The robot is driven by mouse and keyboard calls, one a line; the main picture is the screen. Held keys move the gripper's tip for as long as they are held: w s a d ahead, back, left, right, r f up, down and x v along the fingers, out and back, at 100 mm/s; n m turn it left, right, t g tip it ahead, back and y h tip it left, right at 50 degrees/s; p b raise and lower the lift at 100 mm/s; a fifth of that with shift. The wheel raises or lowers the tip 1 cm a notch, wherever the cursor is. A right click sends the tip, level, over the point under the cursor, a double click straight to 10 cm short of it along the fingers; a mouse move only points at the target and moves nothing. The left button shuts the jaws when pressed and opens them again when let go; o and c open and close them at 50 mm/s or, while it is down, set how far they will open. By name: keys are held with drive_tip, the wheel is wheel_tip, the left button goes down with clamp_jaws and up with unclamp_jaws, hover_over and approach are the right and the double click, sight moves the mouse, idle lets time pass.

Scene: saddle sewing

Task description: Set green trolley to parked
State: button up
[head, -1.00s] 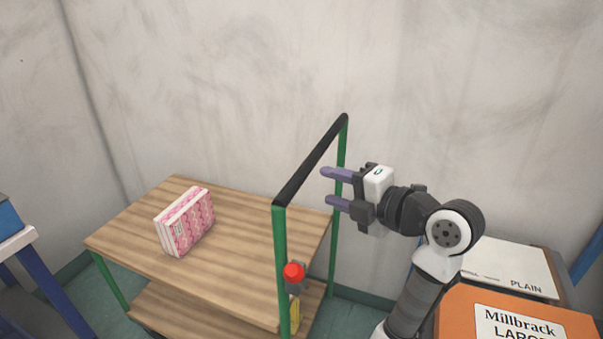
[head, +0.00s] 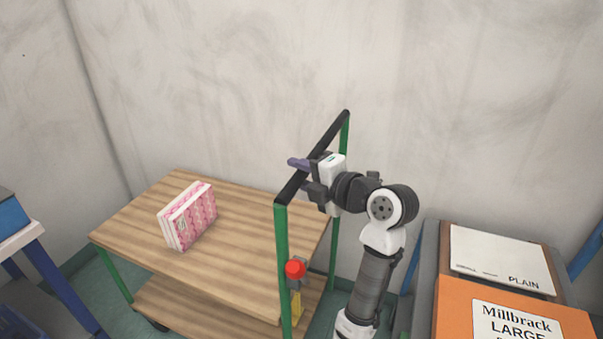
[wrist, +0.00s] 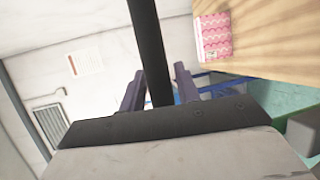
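The green trolley (head: 281,250) has green posts, two wooden shelves and a black push bar (head: 328,140) at its right end. A red knob (head: 295,268) and a yellow part (head: 296,306) sit low by its near post. My gripper (head: 296,174) is at the push bar, reaching in from the right. In the wrist view, the bar (wrist: 150,45) runs between the two open fingers (wrist: 160,84), with a gap on each side. The lower finger is partly hidden in the head view.
A pink and white pack (head: 188,216) stands on the top shelf. At right are an orange box (head: 455,305) and a white board marked PLAIN (head: 500,255). A blue-legged table (head: 60,285) stands at left. A wall is behind the trolley.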

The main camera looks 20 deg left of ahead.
clamp_jaws()
